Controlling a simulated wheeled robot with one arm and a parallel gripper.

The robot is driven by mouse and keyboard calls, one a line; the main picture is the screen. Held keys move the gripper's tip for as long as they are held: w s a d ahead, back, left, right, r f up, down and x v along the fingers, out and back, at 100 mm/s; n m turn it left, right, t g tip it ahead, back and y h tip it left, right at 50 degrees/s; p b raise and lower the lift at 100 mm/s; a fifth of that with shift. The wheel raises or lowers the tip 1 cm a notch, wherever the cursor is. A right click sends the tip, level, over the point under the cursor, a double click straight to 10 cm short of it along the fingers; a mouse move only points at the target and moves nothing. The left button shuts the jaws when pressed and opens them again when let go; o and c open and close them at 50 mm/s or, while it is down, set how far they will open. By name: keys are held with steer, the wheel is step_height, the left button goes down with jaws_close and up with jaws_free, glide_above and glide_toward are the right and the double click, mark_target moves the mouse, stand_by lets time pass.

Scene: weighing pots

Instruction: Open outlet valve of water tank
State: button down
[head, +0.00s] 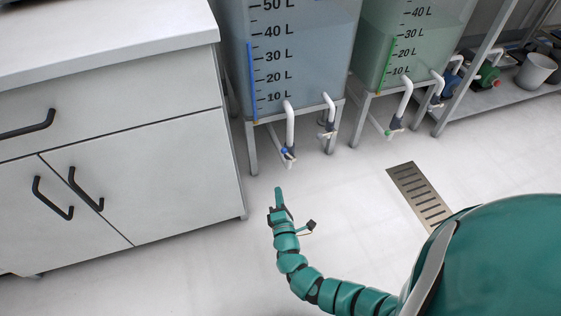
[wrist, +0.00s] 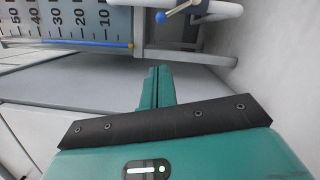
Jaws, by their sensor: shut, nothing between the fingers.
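The water tank (head: 300,60) with blue-tinted contents stands on a metal frame at the top middle of the head view; its scale also shows in the wrist view (wrist: 60,20). A white outlet pipe (head: 290,125) drops from its lower front to a valve with a blue knob (head: 285,151). In the wrist view the blue knob (wrist: 161,17) sits at the end of a short metal lever (wrist: 180,9) by the white pipe (wrist: 222,8). My gripper (head: 278,192) is shut and empty, below and slightly left of the valve in the head view, apart from it. The wrist view shows its closed fingers (wrist: 158,72).
A white cabinet (head: 150,150) stands close on the left. A second pipe (head: 328,112) is on the same tank. A green-tinted tank (head: 405,50) with a green-knobbed valve (head: 388,134) stands to the right. A drain grate (head: 420,194) lies in the otherwise clear floor.

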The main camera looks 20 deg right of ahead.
steer(key=w+f, duration=0.1)
steer(key=f, duration=0.1)
steer(key=b, duration=0.4)
glide_toward(285, 150)
steer(key=w+a+f, duration=0.2)
steer(key=w+a, duration=0.2)
steer(key=w, duration=0.1)
steer(key=shift+w+d+r+b, duration=0.25)
steer(key=shift+w+d, duration=0.15)
steer(key=shift+d, duration=0.4)
steer(key=shift+w+d+r+b, duration=0.15)
steer(key=shift+w+d+r, duration=0.2)
steer(key=shift+d, duration=0.5)
steer(key=shift+d+r+m, duration=0.35)
steer(key=shift+d+m, duration=0.2)
steer(key=shift+m, duration=0.35)
steer(key=shift+w+d+r+m+g, duration=0.1)
steer(key=shift+d+r+m+g, duration=0.25)
steer(key=shift+m, duration=0.35)
steer(key=shift+d+r+m+g, duration=0.25)
steer(key=shift+d+m, duration=0.3)
steer(key=shift+m, duration=0.25)
steer(key=shift+d+r+m+g, duration=0.1)
steer(key=shift+d+r+m, duration=0.15)
steer(key=shift+d+m, duration=0.45)
steer(key=shift+a, duration=0.2)
